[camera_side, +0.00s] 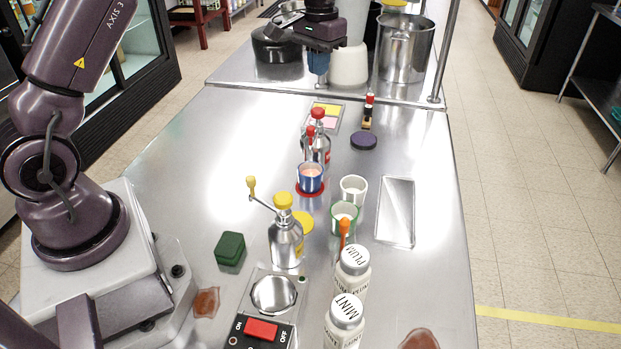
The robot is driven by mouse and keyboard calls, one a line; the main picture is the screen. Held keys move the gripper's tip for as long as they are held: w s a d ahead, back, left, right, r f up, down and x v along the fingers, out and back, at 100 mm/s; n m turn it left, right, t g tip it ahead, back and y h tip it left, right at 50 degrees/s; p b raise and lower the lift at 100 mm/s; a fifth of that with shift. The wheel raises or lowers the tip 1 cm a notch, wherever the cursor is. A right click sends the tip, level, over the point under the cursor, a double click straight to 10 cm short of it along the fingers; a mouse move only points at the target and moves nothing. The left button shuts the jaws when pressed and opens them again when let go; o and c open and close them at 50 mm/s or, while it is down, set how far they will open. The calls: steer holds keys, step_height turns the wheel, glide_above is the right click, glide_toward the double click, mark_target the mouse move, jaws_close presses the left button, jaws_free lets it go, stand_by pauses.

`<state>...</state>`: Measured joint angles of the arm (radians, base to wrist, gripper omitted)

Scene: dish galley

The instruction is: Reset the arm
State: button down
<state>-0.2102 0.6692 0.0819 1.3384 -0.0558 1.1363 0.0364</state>
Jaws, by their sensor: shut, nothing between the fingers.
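My gripper (318,62) hangs at the top of the view, over the far part of the steel counter, pointing down. It is small here, and it is shut with nothing held. It is well above and behind the group of cups and bottles, touching none of them that I can see. My dark purple arm rises from its pale base at the left. The links between shoulder and gripper run out of the top of the picture.
The counter (200,150) holds a blue cup (310,181), a white cup (353,189), a green-rimmed cup (344,217), a yellow-capped bottle (285,240), PLUM (354,270) and MINT (344,325) jars, and a red switch (261,330). A steel pot (405,50) stands far back.

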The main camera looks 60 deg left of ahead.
stand_by(0.3)
steer(key=s+d+r+m+t, duration=0.1)
steer(key=s+d+r+t, duration=0.1)
steer(key=s, duration=0.7)
steer(key=s+d+r+m+t, duration=0.1)
steer(key=s+d+r, duration=0.4)
steer(key=s, duration=0.4)
steer(key=s+d+r+m+t, duration=0.1)
steer(key=s+d+r, duration=0.3)
steer(key=s, duration=0.5)
steer(key=shift+s+d+r+t, duration=0.25)
steer(key=shift+s+d+t, duration=0.15)
steer(key=shift+d+t, duration=0.45)
